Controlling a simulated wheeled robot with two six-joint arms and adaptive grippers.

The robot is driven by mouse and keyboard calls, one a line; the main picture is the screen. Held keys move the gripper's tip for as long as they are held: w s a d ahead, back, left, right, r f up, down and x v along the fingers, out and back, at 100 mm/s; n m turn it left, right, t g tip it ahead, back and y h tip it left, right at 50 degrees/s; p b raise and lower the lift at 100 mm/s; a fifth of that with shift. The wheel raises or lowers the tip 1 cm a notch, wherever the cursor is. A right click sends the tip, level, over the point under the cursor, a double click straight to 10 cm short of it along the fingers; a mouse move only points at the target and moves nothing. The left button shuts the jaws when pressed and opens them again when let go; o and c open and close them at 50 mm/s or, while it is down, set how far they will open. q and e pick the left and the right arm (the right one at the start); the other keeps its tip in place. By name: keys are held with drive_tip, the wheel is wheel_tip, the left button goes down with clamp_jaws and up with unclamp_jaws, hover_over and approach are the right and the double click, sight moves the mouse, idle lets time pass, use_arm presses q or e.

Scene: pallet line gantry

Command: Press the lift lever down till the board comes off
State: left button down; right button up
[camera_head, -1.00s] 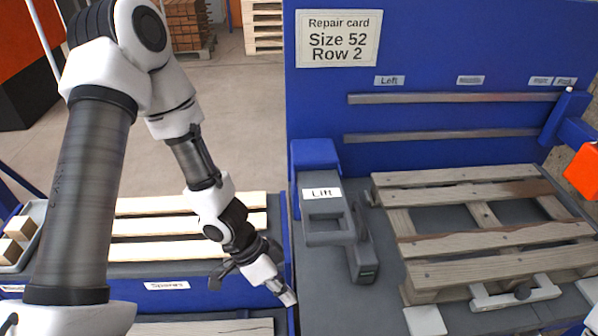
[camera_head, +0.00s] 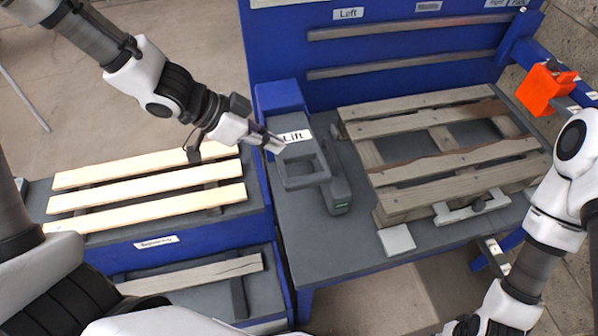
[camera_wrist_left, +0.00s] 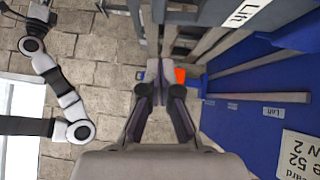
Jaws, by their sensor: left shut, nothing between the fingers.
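The grey lift lever (camera_head: 307,183) carries a "Lift" label and has a square opening. It stands at the left edge of the work table, with a darker bar (camera_head: 338,190) on its right side. A worn grey-brown pallet (camera_head: 420,190) lies to its right; one board (camera_head: 440,163) is stained reddish brown. My left gripper (camera_head: 277,146) is shut and empty, its tips beside the label at the lever's upper left; I cannot tell whether they touch. In the left wrist view the "Lift" label (camera_wrist_left: 241,13) shows at the top. My right arm reaches down at the right; its fingers are unclear.
A blue back panel (camera_head: 390,88) with two rails stands behind the table. A bench with pale boards (camera_head: 150,190) is at the left. An orange block (camera_head: 546,88) on a blue arm is at the right. A white pad (camera_head: 397,240) lies at the table's front edge.

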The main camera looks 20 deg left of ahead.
use_arm(q)
drive_tip(key=b, duration=0.2)
hover_over(313, 175)
drive_tip(key=a, duration=0.2)
drive_tip(key=f, duration=0.6)
drive_tip(key=shift+s, duration=0.4)
drive_tip(key=shift+s+a+f, duration=0.1)
drive_tip(key=shift+f, duration=0.5)
drive_tip(key=shift+s+a+f, duration=0.1)
drive_tip(key=shift+f, duration=0.45)
drive_tip(key=shift+s+f, duration=0.15)
drive_tip(key=shift+f, duration=0.3)
drive_tip(key=shift+d, duration=0.1)
use_arm(e)
drive_tip(key=f, duration=0.2)
drive_tip(key=shift+d+f, duration=0.2)
drive_tip(key=shift+f, duration=0.2)
